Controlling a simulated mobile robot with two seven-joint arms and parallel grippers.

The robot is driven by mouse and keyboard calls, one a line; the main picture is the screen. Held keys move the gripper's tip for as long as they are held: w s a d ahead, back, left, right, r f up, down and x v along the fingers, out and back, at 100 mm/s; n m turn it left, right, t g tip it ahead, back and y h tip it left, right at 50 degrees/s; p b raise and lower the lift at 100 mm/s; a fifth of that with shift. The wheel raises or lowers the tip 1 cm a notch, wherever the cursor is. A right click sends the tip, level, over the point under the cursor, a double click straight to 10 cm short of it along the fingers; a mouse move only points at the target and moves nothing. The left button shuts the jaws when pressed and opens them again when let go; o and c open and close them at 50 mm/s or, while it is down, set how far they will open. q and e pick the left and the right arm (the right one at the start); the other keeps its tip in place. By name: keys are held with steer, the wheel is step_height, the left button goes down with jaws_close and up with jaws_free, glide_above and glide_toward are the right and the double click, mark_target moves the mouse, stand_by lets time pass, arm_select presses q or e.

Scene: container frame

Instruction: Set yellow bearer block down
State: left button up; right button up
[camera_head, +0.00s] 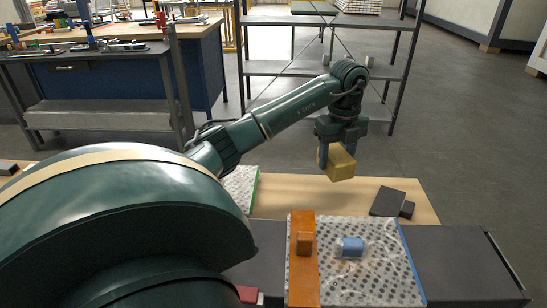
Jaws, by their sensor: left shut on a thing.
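My left gripper (337,157) points down and is shut on the yellow bearer block (342,167). It holds the block slightly tilted above the far part of the light wooden table (300,194). The block looks clear of the tabletop. My left arm comes in from the left and covers much of the table's left side. My right gripper does not show in this view.
Dark pieces (387,201) lie at the table's right. Behind stand a metal shelf (300,68) and workbenches (100,107). Bare wood shows below the held block.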

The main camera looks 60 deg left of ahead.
arm_select(q)
step_height(320, 180, down, 5)
steer(key=shift+s+f, duration=0.1)
steer(key=shift+f, duration=2.35)
steer(key=shift+f+b, duration=0.1)
steer(key=shift+b, duration=0.2)
steer(key=o, duration=1)
step_height(320, 180, up, 12)
steer(key=shift+r+p, duration=0.1)
steer(key=shift+p, duration=0.2)
